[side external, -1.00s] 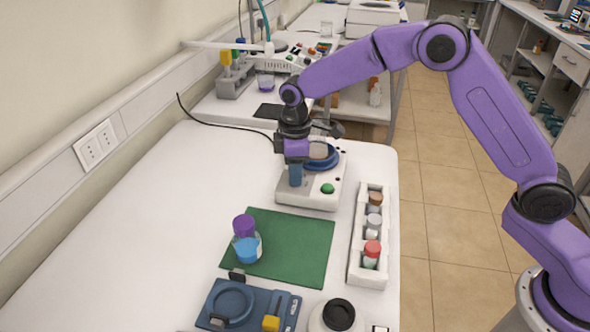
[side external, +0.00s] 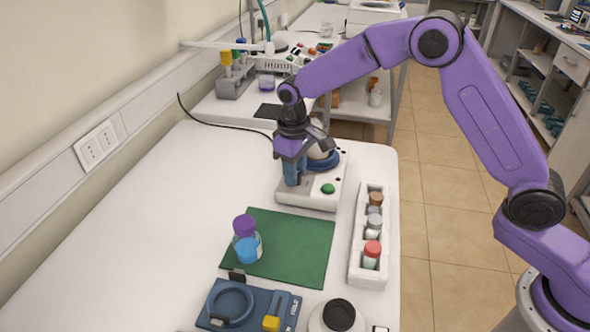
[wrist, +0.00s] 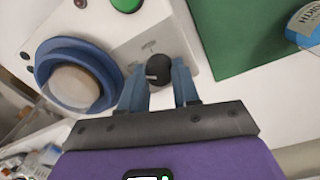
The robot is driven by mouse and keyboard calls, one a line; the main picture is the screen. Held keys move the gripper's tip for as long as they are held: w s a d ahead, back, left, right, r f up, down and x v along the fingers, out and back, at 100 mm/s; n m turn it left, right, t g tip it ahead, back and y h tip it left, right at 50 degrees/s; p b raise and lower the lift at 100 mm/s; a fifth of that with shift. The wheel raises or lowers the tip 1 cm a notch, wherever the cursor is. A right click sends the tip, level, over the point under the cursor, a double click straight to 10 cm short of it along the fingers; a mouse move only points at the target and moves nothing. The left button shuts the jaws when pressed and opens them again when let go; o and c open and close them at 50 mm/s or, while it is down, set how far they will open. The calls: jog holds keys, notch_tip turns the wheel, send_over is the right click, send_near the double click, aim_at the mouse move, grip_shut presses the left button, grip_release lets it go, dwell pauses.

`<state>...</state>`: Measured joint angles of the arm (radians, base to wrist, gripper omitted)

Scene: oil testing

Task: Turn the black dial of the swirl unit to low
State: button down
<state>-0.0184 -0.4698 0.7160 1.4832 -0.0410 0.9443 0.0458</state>
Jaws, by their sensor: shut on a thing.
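The swirl unit (side external: 310,198) is a white box with a green button (side external: 328,188) and a round blue platform (wrist: 58,52) carrying a pale round-topped vessel (wrist: 74,87). In the side view my gripper (side external: 293,178) hides the dial. I cannot read any dial labels.
A white rack (side external: 355,262) with several capped vials stands to the right. A blue device (side external: 265,300) is at the front. The table's left side is clear.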

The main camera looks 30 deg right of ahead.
dwell(0.4)
jog(key=c, duration=0.8)
grip_release()
jog(key=r, duration=1.7)
jog(key=shift+s+a+r, duration=0.1)
jog(key=shift+a+r, duration=0.15)
jog(key=s+d+f+n, duration=0.2)
jog(key=s+d, duration=0.3)
jog(key=s, duration=0.7)
jog(key=s+d+f+n, duration=0.2)
jog(key=s+d+f, duration=0.2)
jog(key=s, duration=0.8)
jog(key=s+d+f+n, duration=0.3)
jog(key=s+d, duration=0.3)
jog(key=s, duration=0.6)
jog(key=shift+s+d+f+y, duration=0.1)
jog(key=shift+s+d+y, duration=0.1)
jog(key=shift+d+y, duration=0.2)
